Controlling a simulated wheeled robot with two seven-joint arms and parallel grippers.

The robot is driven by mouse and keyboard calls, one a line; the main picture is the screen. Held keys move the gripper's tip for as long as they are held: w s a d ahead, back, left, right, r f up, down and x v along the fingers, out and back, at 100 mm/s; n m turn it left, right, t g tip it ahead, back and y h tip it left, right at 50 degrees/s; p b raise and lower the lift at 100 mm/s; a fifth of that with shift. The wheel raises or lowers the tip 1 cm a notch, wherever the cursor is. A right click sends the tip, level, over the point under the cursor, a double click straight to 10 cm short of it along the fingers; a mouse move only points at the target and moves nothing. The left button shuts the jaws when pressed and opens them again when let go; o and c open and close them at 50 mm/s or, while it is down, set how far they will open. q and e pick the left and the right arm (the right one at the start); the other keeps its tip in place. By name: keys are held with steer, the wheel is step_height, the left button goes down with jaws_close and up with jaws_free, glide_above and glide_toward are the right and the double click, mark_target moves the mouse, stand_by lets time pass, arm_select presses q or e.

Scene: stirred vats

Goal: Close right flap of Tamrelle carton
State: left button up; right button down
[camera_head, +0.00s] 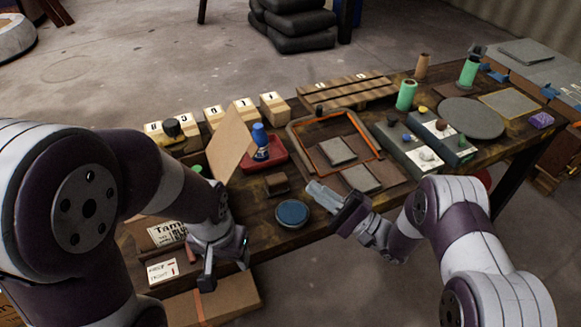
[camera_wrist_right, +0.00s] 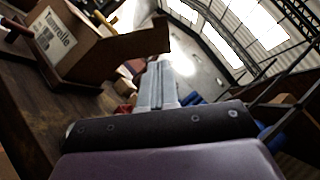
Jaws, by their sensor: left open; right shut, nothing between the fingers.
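The Tamrelle carton (camera_wrist_right: 85,50) shows in the right wrist view, with its name label on one side. A brown flap (camera_wrist_right: 140,47) sticks out from its top to the right, open. In the head view a tan cardboard panel (camera_head: 229,149) stands up tilted beside my left arm, and much of the carton is hidden behind that arm.
A blue round lid (camera_head: 292,213) lies between the grippers. An orange-edged tray (camera_head: 376,150) and grey boxes stand to the right. Numbered wooden blocks (camera_head: 245,110) line the back.

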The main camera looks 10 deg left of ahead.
mark_target(253, 151)
steer(key=x, duration=0.3)
steer(key=p+x, duration=0.1)
steer(key=x, duration=0.3)
steer(key=s+x, duration=0.1)
steer(key=x, duration=0.3)
steer(key=shift+a+r, duration=0.15)
steer(key=shift+r, duration=0.3)
steer(key=shift+s+a+r, duration=0.2)
steer(key=shift+s+a, duration=0.15)
arm_select(q)
steer(key=shift+w+d+r, duration=0.15)
steer(key=shift+w+r, duration=0.1)
steer(key=shift+r, duration=0.5)
steer(key=shift+p, duration=0.3)
arm_select(e)
steer(key=shift+w, duration=0.1)
